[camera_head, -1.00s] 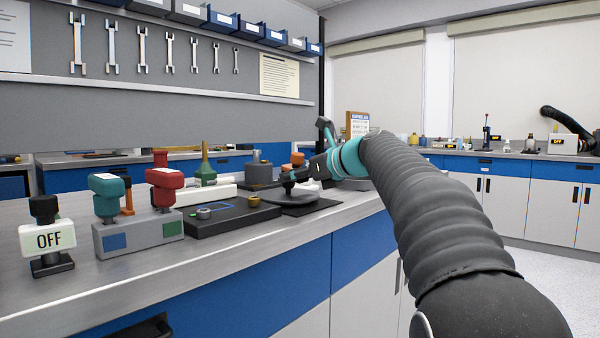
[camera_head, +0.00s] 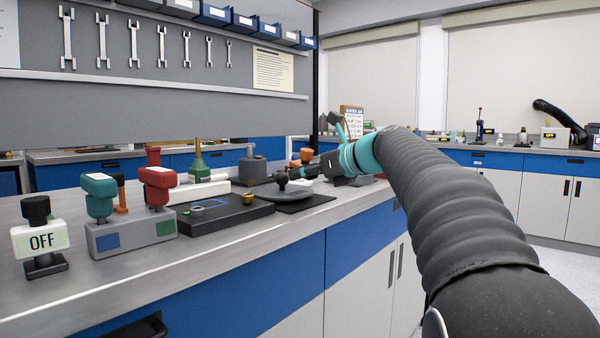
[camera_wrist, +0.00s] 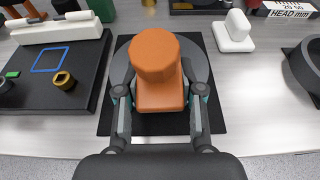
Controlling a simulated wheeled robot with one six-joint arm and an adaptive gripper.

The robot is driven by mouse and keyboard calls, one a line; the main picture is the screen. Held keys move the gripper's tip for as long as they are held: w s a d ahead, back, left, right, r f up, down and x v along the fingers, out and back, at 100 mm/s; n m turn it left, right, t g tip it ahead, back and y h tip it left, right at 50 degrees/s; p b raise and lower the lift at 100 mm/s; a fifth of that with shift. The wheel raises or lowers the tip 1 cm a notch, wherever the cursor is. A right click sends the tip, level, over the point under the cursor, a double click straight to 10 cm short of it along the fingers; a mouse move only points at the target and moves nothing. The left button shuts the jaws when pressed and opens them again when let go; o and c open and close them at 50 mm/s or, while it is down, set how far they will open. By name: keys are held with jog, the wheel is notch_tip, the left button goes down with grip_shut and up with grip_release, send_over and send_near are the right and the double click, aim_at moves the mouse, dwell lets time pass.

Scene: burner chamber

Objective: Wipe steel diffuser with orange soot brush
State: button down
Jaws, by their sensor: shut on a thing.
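My gripper (camera_wrist: 160,92) is shut on the orange soot brush (camera_wrist: 158,58), with one finger on each side of its block-shaped body. The brush also shows as a small orange shape in the head view (camera_head: 306,155), partly behind my gripper (camera_head: 290,174). The grey, round steel diffuser (camera_wrist: 123,62) lies on a black mat under the brush and is largely hidden by it in the wrist view. Its rim shows in the head view (camera_head: 291,193). The brush's underside is hidden, so I cannot tell whether it touches the diffuser.
A black tray (camera_head: 225,215) with a small brass ring stands left of the mat. A valve block (camera_head: 132,236) with teal and red knobs and an OFF switch (camera_head: 40,240) stand farther left. In the wrist view, a white block (camera_wrist: 233,32) and a dark ring (camera_wrist: 304,68) are at right.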

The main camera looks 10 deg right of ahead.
jog(key=shift+r+p, duration=0.2)
jog(key=shift+p, duration=0.25)
jog(key=shift+w+a+r+p, duration=0.1)
jog(key=shift+w+a+p, duration=0.4)
jog(key=shift+w+p, duration=0.15)
jog(key=shift+w+a+p, duration=0.55)
jog(key=shift+w+p, duration=0.2)
jog(key=shift+w+a, duration=0.15)
jog(key=shift+w, duration=0.1)
notch_tip(320, 180, up, 4)
jog(key=p, duration=0.5)
jog(key=shift+r, duration=0.9)
